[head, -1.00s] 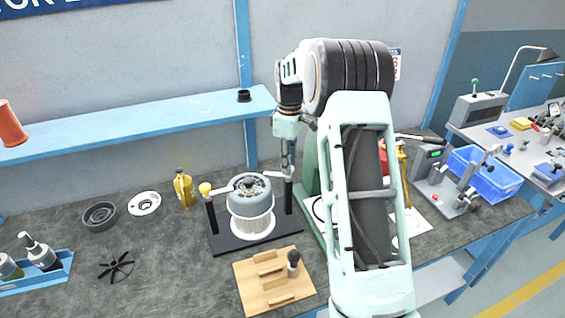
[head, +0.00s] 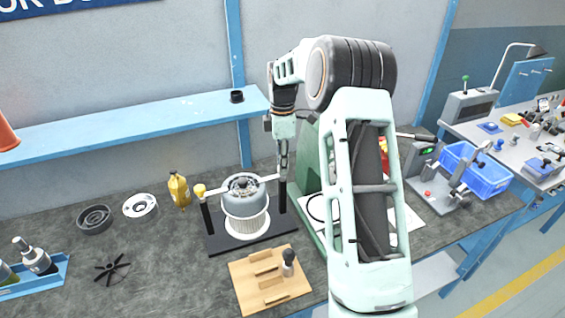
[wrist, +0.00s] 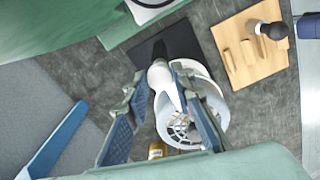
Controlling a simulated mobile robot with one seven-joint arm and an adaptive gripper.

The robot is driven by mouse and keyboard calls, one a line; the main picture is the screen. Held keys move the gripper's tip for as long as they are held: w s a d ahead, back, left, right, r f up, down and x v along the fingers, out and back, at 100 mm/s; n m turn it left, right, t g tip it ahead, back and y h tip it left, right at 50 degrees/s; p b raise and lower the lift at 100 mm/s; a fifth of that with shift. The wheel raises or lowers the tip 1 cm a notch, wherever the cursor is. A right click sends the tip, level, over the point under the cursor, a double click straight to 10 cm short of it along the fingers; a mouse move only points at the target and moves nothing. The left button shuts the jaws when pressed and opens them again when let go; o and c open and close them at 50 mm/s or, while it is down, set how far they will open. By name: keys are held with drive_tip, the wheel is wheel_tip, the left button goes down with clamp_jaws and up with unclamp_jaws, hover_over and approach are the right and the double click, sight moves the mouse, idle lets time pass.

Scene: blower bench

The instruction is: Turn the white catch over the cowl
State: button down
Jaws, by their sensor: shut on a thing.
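The grey-topped cowl (head: 245,200) with its white ribbed lower part stands on a black base (head: 232,245) between two black posts. The white catch (head: 269,179) sits on top of the right post and reaches left toward the cowl's upper edge. My gripper (head: 283,165) is above that right post, pointing down. In the wrist view, my fingers (wrist: 160,85) straddle the white catch (wrist: 167,88) and are shut on it. The cowl (wrist: 213,100) shows behind the right finger, partly hidden.
A wooden block (head: 268,282) with a dark knob lies in front of the base. A yellow bottle (head: 179,190) stands at the back left. A green upright frame (head: 312,150) is close to the right of my gripper. A blue shelf (head: 130,122) runs behind.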

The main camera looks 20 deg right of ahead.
drive_tip(key=shift+w+r, duration=0.1)
drive_tip(key=c, duration=1.7)
unclamp_jaws()
drive_tip(key=shift+o, duration=0.2)
wheel_tip(320, 180, up, 12)
